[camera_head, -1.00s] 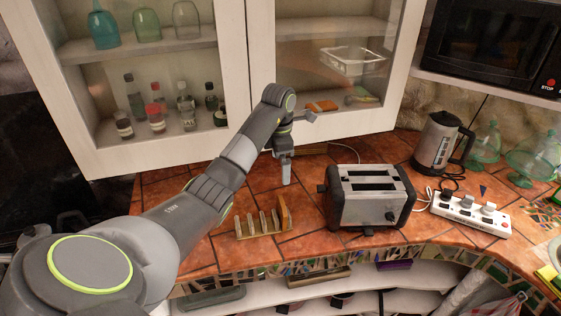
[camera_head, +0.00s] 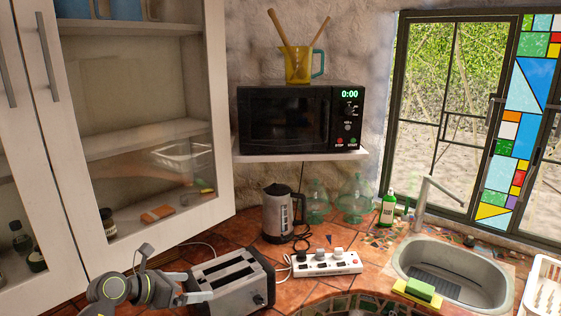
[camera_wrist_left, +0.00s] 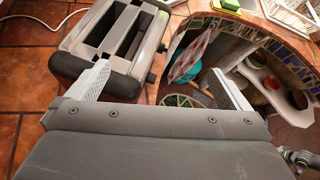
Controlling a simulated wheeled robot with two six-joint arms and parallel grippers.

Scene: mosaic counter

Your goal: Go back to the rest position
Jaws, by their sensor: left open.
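My left gripper (camera_head: 178,276) is at the lower left of the head view, beside the left end of the silver and black toaster (camera_head: 232,283). Its jaws are apart. In the left wrist view the two fingers of the left gripper (camera_wrist_left: 162,80) are spread wide with nothing held between them. One finger overlaps the near end of the toaster (camera_wrist_left: 112,38) in that view; I cannot tell whether they touch.
A kettle (camera_head: 282,213) and a white power strip (camera_head: 327,263) stand behind and right of the toaster. A microwave (camera_head: 290,120) sits on a shelf above. The glass-door cabinet (camera_head: 215,120) is close at left. A sink (camera_head: 455,270) is at right.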

